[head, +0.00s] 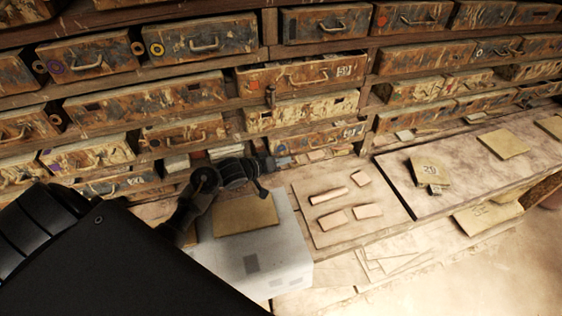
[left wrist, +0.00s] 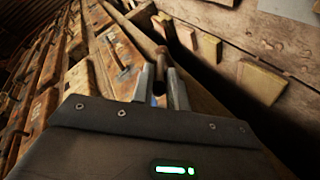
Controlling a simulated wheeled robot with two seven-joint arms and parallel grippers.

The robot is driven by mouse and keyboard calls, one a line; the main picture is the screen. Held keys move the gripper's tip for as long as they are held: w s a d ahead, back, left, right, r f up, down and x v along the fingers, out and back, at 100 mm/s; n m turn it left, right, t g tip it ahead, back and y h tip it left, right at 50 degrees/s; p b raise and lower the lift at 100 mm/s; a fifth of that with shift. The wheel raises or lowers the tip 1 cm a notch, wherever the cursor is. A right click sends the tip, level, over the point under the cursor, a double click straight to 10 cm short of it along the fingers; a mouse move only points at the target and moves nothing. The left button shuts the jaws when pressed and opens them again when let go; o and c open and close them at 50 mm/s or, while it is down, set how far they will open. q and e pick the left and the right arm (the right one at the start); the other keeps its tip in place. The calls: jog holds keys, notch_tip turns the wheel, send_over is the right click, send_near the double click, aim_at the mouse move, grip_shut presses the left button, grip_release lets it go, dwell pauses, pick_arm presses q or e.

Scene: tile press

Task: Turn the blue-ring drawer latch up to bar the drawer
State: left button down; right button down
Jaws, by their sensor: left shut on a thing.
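My left gripper (head: 284,161) reaches from the lower left to the foot of the drawer wall, by a low drawer (head: 318,136) with a pale handle. In the left wrist view, the two grey fingers of my left gripper (left wrist: 161,88) are shut on a small brown latch (left wrist: 160,60) that stands up between them. A drawer front with a bluish handle (left wrist: 121,54) is just left of it. In the head view the latch is too small or hidden to make out. I cannot make out a blue ring near it. My right gripper is not in view.
A white block (head: 277,262) with a tan tile (head: 245,215) stands below my left forearm. Several small clay pieces lie on a board (head: 390,213) to its right. More drawers (head: 320,75) with rings and handles fill the wall above.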

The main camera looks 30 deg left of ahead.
pick_arm(q)
jog(key=c, duration=1.5)
grip_release()
jog(key=b+v, duration=0.2)
jog(key=v, duration=0.8)
jog(key=shift+s+a+r, duration=0.1)
jog(key=shift+s+r, duration=0.05)
jog(key=shift+s, duration=0.15)
